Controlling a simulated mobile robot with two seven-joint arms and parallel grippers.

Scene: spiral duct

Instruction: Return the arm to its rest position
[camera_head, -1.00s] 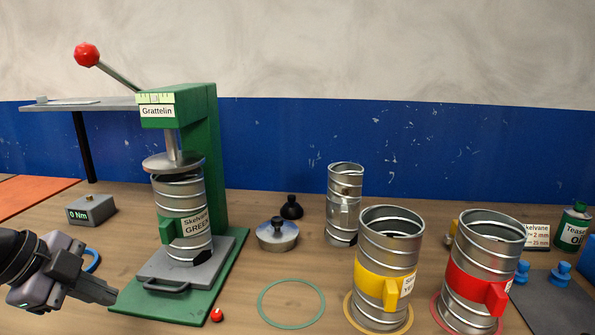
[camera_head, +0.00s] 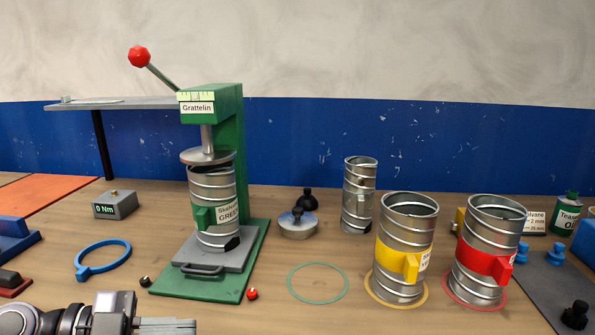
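My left arm comes in at the lower left. My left gripper (camera_head: 190,325) is low in the picture, in front of the green press, apart from everything on the table. Its fingers are seen side-on and partly cut off by the bottom edge, so their opening cannot be told. No object shows in it. My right arm and gripper are not in view.
The green press (camera_head: 230,130) holds a duct with a green label (camera_head: 212,180). A blue ring (camera_head: 103,260) and a small red ball (camera_head: 252,294) lie near my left gripper. Yellow-banded (camera_head: 405,225) and red-banded (camera_head: 490,230) ducts stand right. A green ring outline (camera_head: 290,287) is empty.

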